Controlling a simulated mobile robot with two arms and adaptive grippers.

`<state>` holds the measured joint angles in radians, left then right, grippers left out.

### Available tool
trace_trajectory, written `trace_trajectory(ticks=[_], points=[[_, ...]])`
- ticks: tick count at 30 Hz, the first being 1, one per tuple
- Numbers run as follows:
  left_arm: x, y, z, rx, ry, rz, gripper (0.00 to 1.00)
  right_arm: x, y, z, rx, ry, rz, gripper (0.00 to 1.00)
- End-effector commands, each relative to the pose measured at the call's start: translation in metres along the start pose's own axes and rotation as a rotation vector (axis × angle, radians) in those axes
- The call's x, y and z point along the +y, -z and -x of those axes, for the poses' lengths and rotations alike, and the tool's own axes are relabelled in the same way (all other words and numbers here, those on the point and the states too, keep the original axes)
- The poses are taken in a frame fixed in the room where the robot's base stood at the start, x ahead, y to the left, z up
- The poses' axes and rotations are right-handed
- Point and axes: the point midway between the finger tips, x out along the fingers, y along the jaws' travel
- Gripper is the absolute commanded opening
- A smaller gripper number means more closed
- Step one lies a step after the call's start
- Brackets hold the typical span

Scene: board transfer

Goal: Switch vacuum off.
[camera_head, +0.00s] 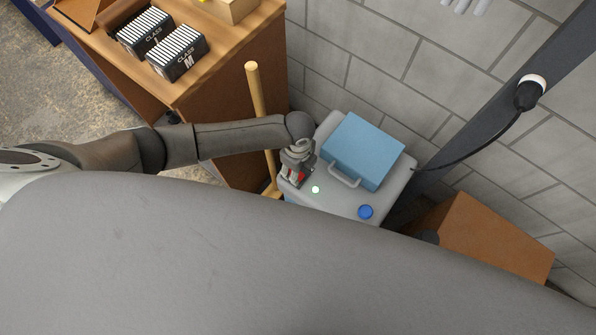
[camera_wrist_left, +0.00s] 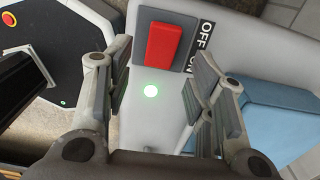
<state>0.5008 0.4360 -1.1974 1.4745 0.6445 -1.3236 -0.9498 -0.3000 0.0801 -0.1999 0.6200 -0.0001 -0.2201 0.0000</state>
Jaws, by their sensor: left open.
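The vacuum (camera_head: 336,200) is a light grey unit with a blue box with a handle (camera_head: 363,150) on its top. A red rocker switch (camera_wrist_left: 164,43) on a dark plate sits on the vacuum top, beside an OFF/ON label (camera_wrist_left: 203,45). A green light (camera_wrist_left: 151,90) glows below the switch; it also shows in the head view (camera_head: 315,189). My left gripper (camera_wrist_left: 158,72) is open and empty, with its fingers either side of the switch and light in the wrist view. Whether it touches the switch I cannot tell. In the head view the left gripper (camera_head: 296,172) partly covers the red switch. My right gripper is not in view.
A blue round knob (camera_head: 365,212) sits on the vacuum's front right. A wooden bench (camera_head: 215,60) with CLASS-labelled boxes stands at left, with a wooden pole (camera_head: 256,90) beside it. A dark post with a cable (camera_head: 480,110) and a brown box (camera_head: 495,240) are at right, against the block wall.

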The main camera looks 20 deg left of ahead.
Motion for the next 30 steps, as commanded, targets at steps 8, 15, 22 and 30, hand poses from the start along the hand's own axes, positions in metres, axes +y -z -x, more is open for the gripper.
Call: trace_trajectory(ticks=[8, 15, 22, 30], points=[[0.0, 0.001, -0.032, 0.0, 0.0, -0.001, 0.5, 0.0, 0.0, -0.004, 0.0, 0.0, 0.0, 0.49], [0.0, 0.001, -0.037, 0.0, 0.001, -0.001, 0.5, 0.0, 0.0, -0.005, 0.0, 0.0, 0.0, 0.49], [0.0, 0.001, -0.037, 0.0, 0.001, 0.0, 0.4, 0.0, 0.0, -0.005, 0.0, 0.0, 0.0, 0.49], [0.0, 0.0, -0.037, 0.0, 0.001, 0.0, 0.05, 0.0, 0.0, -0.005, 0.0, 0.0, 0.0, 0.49]])
